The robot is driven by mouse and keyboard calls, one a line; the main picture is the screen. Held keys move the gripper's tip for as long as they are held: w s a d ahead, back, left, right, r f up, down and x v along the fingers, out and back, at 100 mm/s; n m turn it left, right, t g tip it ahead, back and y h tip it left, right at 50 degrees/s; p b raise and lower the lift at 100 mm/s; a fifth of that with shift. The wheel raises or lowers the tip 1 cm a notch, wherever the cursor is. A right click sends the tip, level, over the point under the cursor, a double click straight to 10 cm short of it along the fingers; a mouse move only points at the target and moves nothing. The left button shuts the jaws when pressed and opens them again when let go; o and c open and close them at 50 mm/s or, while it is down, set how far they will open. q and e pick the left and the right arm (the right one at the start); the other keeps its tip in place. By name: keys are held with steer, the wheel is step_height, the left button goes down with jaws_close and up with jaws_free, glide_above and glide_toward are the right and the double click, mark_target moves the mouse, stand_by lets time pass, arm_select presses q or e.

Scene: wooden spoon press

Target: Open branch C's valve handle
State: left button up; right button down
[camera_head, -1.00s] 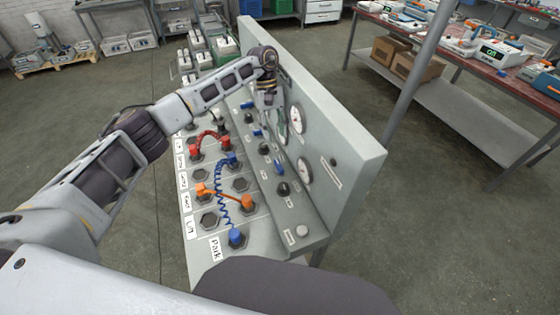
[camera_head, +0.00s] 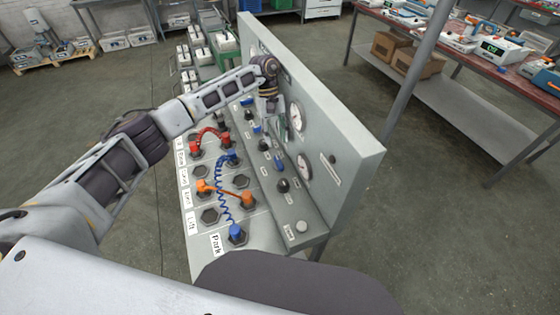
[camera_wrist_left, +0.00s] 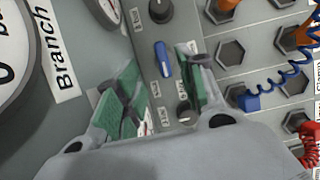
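The grey test bench has a sloped strip with blue valve handles and black knobs. In the head view one blue handle (camera_head: 278,164) and another blue handle (camera_head: 257,129) show near my left gripper (camera_head: 279,126), which points down beside the upright gauge panel. In the left wrist view my left gripper (camera_wrist_left: 162,76) is open, its green-padded fingers on either side of a blue handle (camera_wrist_left: 163,59). I see no clear contact. The handle's branch letter is not readable; only "Branch" (camera_wrist_left: 66,76) shows on a label. My right gripper is not in view.
Round gauges (camera_head: 304,167) sit on the upright panel (camera_head: 345,150). A black knob (camera_wrist_left: 160,10) lies just beyond the handle. Hoses, one blue coiled (camera_head: 221,190), one red (camera_head: 208,134) and one orange (camera_head: 224,192), join hex ports beside the strip. A red-topped table (camera_head: 490,62) stands at right.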

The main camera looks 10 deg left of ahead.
mark_target(280, 164)
arm_select(q)
steer(key=p+x, duration=0.2)
steer(key=x, duration=0.7)
steer(key=shift+f, duration=0.15)
steer(key=shift+s+d+f, duration=0.1)
steer(key=shift+s+f, duration=0.1)
steer(key=shift+f, duration=0.35)
jaws_close()
